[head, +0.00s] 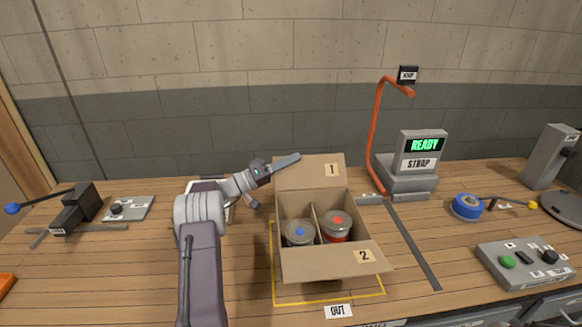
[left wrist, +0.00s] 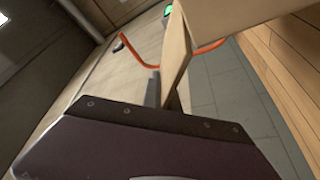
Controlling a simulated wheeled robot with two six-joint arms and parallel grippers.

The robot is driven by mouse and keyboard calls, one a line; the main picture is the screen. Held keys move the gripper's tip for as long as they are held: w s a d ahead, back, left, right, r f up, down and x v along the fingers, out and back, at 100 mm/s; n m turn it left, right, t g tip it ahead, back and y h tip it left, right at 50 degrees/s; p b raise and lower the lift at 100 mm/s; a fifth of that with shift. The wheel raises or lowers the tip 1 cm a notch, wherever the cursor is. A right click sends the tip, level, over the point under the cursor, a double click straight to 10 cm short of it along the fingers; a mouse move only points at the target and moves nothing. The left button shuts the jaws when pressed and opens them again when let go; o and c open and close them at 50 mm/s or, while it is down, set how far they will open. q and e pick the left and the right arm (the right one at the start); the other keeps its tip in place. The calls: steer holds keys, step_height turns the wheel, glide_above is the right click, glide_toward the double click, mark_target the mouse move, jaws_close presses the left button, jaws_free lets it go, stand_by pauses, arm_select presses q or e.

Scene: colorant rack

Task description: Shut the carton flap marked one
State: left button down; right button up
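The cardboard carton (head: 330,262) stands open on the table inside a yellow outline. Its flap marked 1 (head: 310,174) stands raised at the far side. Its flap marked 2 (head: 335,262) hangs outward at the near side. Inside are a can with a blue dot (head: 299,232) and a can with a red dot (head: 337,226), with a divider between them. My left gripper (head: 298,157) is at the upper left corner of flap 1; I cannot tell whether it touches. Cardboard (left wrist: 176,45) shows close up in the left wrist view. The finger gap is not clear. My right gripper is out of view.
An orange curved post (head: 376,130) and a strap machine (head: 418,165) reading READY stand right of the carton. A blue tape roll (head: 467,206) and a button box (head: 522,262) lie farther right. A black device (head: 75,208) is at left.

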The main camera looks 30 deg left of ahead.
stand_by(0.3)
arm_select(q)
steer(key=c, duration=1.6)
jaws_free()
steer(key=shift+c, duration=0.2)
steer(key=b+v, duration=0.1)
steer(key=v, duration=0.8)
